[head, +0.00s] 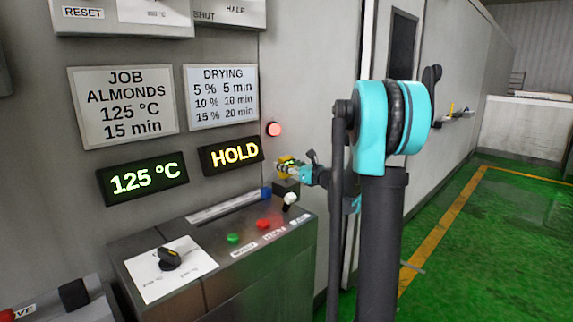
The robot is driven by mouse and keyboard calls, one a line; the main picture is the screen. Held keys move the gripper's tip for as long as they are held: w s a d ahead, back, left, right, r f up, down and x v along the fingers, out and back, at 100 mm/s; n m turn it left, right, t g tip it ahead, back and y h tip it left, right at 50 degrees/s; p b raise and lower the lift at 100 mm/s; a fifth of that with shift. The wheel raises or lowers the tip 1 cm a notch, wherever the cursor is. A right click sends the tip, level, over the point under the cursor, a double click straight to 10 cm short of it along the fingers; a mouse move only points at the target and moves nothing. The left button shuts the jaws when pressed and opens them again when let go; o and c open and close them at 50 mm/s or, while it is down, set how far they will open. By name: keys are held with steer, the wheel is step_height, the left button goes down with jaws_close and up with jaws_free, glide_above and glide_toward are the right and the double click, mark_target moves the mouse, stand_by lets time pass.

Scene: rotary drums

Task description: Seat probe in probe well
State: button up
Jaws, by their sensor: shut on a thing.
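My gripper (305,174) is beyond my arm, at the far right end of the control console. It is shut on a small yellow and metallic piece (287,166), which looks like the probe. The piece sits at the fingertips, close to the grey wall, just above a dark block (286,187) on the console's back edge. I cannot tell whether the piece touches the block. No opening of a probe well can be made out at this size. My own arm covers the area to the right of the gripper.
The console (240,262) carries a black rotary knob (170,259), a green button (232,239), a red button (263,224) and a white-tipped lever (289,199). Wall displays read 125 °C (143,179) and HOLD (231,155). A red lamp (273,129) glows. Green floor (490,250) is clear at right.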

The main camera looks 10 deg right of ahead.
steer(key=shift+f, duration=0.55)
steer(key=o, duration=1.3)
steer(key=v, duration=1.2)
